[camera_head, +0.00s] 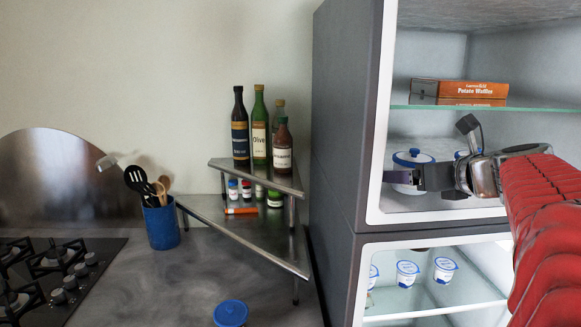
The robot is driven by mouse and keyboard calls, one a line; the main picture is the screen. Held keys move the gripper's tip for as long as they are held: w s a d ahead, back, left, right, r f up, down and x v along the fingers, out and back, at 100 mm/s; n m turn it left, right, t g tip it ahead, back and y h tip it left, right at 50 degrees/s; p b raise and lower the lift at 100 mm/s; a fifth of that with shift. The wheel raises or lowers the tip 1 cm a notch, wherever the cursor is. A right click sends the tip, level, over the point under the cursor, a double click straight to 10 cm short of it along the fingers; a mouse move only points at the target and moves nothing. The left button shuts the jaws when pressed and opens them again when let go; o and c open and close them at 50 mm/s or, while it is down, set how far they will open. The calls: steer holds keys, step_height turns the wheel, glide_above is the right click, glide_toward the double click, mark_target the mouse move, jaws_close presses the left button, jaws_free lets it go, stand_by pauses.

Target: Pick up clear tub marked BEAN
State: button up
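A clear tub with a blue lid (412,157) stands on the floor of the upper fridge compartment. A second blue-lidded container (461,154) is behind my wrist, mostly hidden. Another blue-lidded tub (230,314) sits on the counter at the bottom edge, seen from above and cut off. I cannot read BEAN on any of them. My gripper (398,178) reaches in from the right and overlaps the front of the first tub. I cannot tell whether it touches that tub, or how wide its fingers are.
A Potato Waffles box (472,90) lies on the glass shelf above my gripper. Several small white pots (407,273) are in the lower compartment. A corner rack (262,170) holds bottles. A blue utensil pot (162,226) stands beside the hob (50,270). The counter middle is clear.

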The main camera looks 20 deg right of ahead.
steer(key=c, duration=1.4)
steer(key=shift+o, duration=0.2)
steer(key=shift+r, duration=0.15)
